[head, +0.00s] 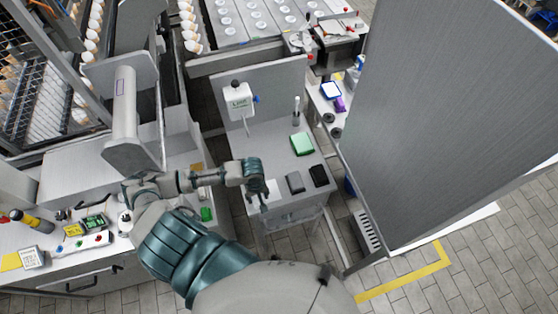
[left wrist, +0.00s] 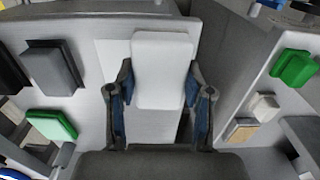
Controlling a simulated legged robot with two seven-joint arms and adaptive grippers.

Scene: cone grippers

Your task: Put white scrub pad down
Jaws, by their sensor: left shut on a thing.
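The white scrub pad (left wrist: 162,68) sits between the two fingers of my left gripper (left wrist: 158,100) in the left wrist view. The fingers are shut on its sides. In the head view my left gripper (head: 262,197) is over the front left part of the grey table (head: 268,150), with only a little of the white pad showing beside it. A paler flat patch (left wrist: 115,70) lies under the pad in the left wrist view. I cannot tell whether the pad touches the surface. My right gripper is not in view.
A grey pad (head: 295,182), a black pad (head: 318,176) and a green pad (head: 302,143) lie on the same table. A dispenser (head: 239,102) hangs on the back panel. A green block (head: 207,214) is on the left counter. A large grey panel (head: 450,110) stands right.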

